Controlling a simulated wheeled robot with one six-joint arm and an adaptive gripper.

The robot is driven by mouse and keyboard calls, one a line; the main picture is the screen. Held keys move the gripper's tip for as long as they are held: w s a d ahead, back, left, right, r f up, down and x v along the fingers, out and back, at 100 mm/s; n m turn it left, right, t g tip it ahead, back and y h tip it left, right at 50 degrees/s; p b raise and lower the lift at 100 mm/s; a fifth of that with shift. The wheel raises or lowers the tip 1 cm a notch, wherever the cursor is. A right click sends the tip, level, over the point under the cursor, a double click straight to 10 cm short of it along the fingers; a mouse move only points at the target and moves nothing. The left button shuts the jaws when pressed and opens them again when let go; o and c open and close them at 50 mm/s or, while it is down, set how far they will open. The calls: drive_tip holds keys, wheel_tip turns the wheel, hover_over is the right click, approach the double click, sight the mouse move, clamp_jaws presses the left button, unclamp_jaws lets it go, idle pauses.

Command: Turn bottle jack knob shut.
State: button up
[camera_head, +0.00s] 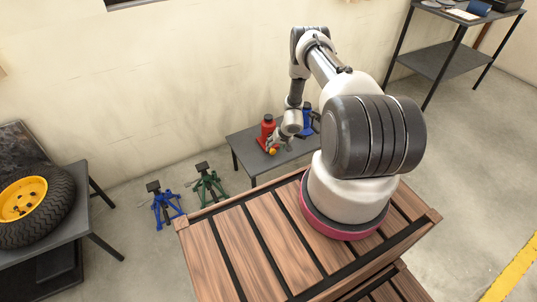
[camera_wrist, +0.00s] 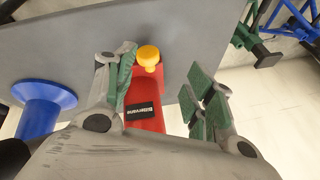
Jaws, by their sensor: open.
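The red bottle jack (camera_head: 267,127) stands on a small grey table, and its red body (camera_wrist: 145,105) with a dark label shows in the wrist view. Its yellow-orange knob (camera_wrist: 149,56) sticks out at the jack's far end in the wrist view; it also shows small in the head view (camera_head: 272,152). My gripper (camera_wrist: 160,84) is open, with its green-padded fingers on either side of the jack. The knob lies just beyond the fingertips, nearer the left finger, and appears untouched. In the head view my gripper is close to the jack and partly hides its lower part.
The grey table (camera_head: 243,143) also bears a blue jack (camera_head: 306,118) to the right; its blue flared part (camera_wrist: 42,103) shows left in the wrist view. Blue (camera_head: 165,205) and green (camera_head: 207,184) stands are on the floor. A wheel (camera_head: 60,205) lies on a table at left.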

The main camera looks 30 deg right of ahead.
sight(274, 151)
drive_tip(key=shift+w+d+f+n+h, duration=0.15)
drive_tip(key=shift+w+f+n, duration=0.35)
drive_tip(key=shift+f, duration=0.75)
drive_tip(key=shift+w+d+f+n+h, duration=0.15)
drive_tip(key=shift+w+f+n, duration=0.4)
drive_tip(key=shift+f, duration=0.65)
drive_tip(key=shift+w+d+f+n+h, duration=0.15)
drive_tip(key=shift+w+f+n, duration=0.35)
drive_tip(key=shift+f, duration=0.75)
drive_tip(key=shift+w, duration=0.1)
